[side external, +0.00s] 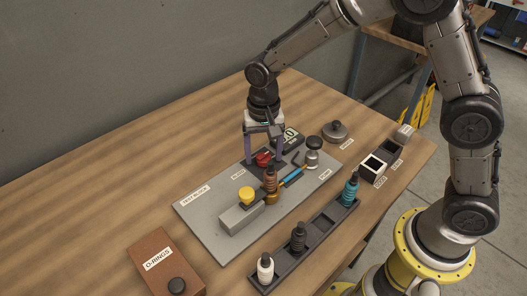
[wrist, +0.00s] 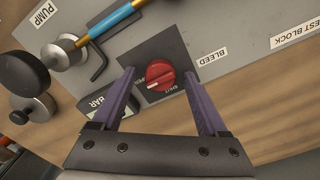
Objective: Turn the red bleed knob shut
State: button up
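The red bleed knob (wrist: 160,75) sits on a dark square plate beside the BLEED label (wrist: 212,57) in the wrist view. It has a pale mark on its lower edge, near the SHUT lettering; other lettering to its left is partly hidden by a finger. In the side view the red knob (side external: 263,159) is on the grey test block panel (side external: 200,208). My gripper (wrist: 159,72) is open, its purple fingers on either side of the knob with visible gaps. In the side view my gripper (side external: 263,155) points down over the knob. I cannot tell whether a finger touches the plate.
A gauge (side external: 291,137) sits close behind the knob. A copper-coloured fitting (side external: 270,180), a blue hose (side external: 292,175) and a yellow knob (side external: 246,195) stand in front. A black tray (side external: 315,235) with bottle-shaped fittings and an O-rings box (side external: 165,265) lie nearer.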

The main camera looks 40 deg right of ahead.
grip_shut()
jog(key=shift+n, duration=0.4)
jog(key=n, duration=0.3)
jog(key=shift+n, duration=0.4)
jog(key=n, duration=0.9)
jog(key=shift+a, duration=0.1)
jog(key=n, duration=0.4)
jog(key=shift+r, duration=0.1)
jog(key=shift+n, duration=0.3)
